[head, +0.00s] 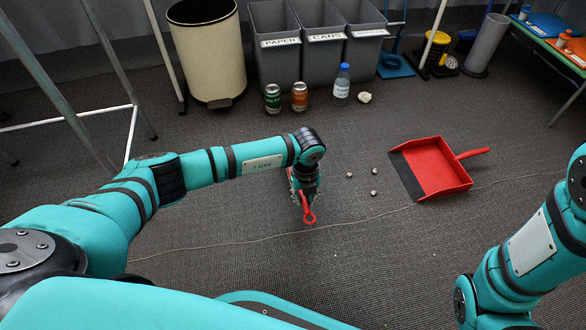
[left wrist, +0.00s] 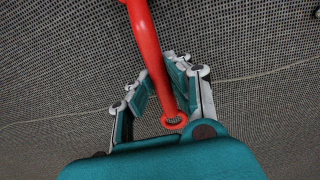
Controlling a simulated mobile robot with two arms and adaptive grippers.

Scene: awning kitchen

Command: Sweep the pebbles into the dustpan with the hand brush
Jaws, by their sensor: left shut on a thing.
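My left gripper (head: 304,186) is shut on the red handle of the hand brush (head: 308,216), near the floor in the middle of the head view. In the left wrist view the red handle (left wrist: 146,45) runs between the fingers of my left gripper (left wrist: 160,85). The brush's bristles are hidden. Three small pale pebbles (head: 374,193) lie on the grey floor to the right of the brush, apart from it. The red dustpan (head: 437,170) lies flat right of the pebbles, its dark lip facing them. My right arm shows at the right, but its gripper is out of view.
A green can (head: 272,99), an orange can (head: 299,97), a bottle (head: 341,83) and a crumpled pale lump (head: 364,98) stand before the grey bins (head: 322,45). A cream bin (head: 208,52) stands left. A thin cord (head: 240,243) crosses the floor. Floor around the pebbles is clear.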

